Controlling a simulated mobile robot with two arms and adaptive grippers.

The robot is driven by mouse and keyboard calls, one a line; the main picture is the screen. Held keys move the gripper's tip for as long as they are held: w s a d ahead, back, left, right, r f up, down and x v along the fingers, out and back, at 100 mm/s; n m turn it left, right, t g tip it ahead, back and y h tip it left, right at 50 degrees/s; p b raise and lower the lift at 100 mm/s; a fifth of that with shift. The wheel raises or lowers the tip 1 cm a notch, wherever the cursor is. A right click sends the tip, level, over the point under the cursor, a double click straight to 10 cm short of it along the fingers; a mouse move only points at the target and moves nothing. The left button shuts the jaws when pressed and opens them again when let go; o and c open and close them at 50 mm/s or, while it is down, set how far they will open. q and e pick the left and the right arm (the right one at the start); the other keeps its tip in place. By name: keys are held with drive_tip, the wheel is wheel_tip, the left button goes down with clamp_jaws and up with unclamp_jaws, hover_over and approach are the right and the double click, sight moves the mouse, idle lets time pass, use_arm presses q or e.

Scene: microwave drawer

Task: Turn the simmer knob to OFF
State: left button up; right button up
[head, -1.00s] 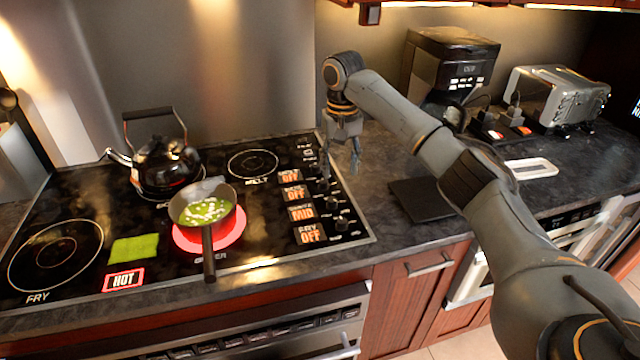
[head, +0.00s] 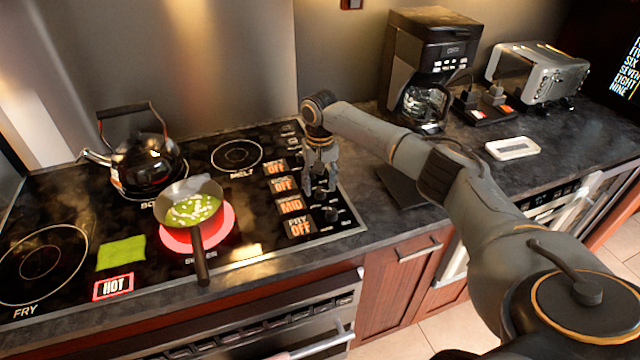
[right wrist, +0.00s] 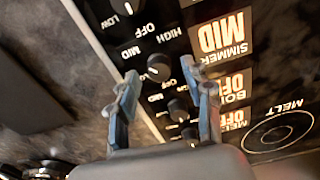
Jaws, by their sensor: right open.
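The simmer knob (right wrist: 158,68) is a small black dial beside the lit SIMMER display, which reads MID (right wrist: 220,38). That display also shows in the head view (head: 291,205). My right gripper (head: 321,190) is over the knob column at the right edge of the cooktop, fingers pointing down. It is open and empty. In the right wrist view its fingertips (right wrist: 166,82) stand on either side of the simmer knob in the picture; I cannot tell whether they touch it. In the head view the gripper hides much of the knobs. My left gripper is not in view.
A saucepan (head: 196,203) with green food sits on the red-glowing burner, its handle toward the front. A black kettle (head: 145,160) stands behind it. The fry knob (head: 331,215) is close by the gripper. A coffee maker (head: 428,65) and toaster (head: 540,72) stand right.

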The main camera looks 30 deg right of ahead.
drive_tip(key=shift+f, duration=0.65)
drive_tip(key=shift+c, duration=1.3)
clamp_jaws()
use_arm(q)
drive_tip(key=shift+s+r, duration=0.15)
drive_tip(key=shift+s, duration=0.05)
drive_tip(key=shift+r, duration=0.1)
